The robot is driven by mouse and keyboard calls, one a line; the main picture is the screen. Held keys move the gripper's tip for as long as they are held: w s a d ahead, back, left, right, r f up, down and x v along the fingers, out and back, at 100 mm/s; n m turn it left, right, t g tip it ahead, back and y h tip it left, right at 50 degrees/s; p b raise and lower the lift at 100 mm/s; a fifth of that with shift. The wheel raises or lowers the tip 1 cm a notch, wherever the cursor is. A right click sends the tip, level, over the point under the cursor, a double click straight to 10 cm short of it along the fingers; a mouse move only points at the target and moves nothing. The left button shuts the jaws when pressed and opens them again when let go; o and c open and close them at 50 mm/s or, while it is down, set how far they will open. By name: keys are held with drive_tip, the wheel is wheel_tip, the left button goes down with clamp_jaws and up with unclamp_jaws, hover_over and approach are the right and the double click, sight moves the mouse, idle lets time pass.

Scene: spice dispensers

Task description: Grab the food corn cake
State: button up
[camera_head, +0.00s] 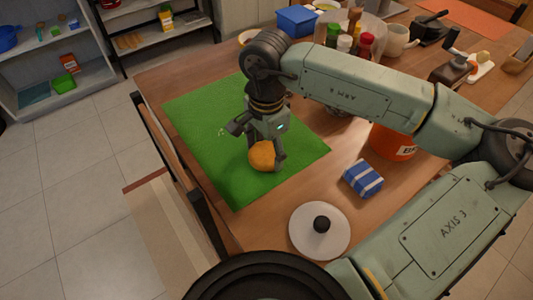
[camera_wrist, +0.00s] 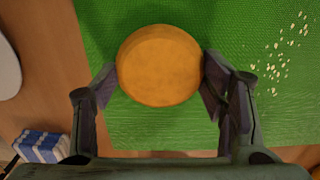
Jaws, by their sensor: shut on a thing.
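The corn cake (camera_head: 262,156) is a round, thick, orange-yellow disc. It is at my gripper (camera_head: 259,151), over the green mat (camera_head: 210,110) on the wooden table. In the wrist view the corn cake (camera_wrist: 160,65) sits between the two fingers of my gripper (camera_wrist: 160,83). The pads touch its left and right sides, so the gripper is shut on it. I cannot tell for sure whether the cake rests on the mat or is slightly above it.
A blue-and-white striped packet (camera_head: 362,179), a white lid with a black knob (camera_head: 305,233) and an orange container (camera_head: 394,141) stand right of the mat. Spice bottles (camera_head: 350,40) and a mug (camera_head: 398,40) are behind. Pale crumbs (camera_wrist: 282,55) lie on the mat.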

drive_tip(key=c, duration=0.5)
drive_tip(key=shift+r, duration=0.1)
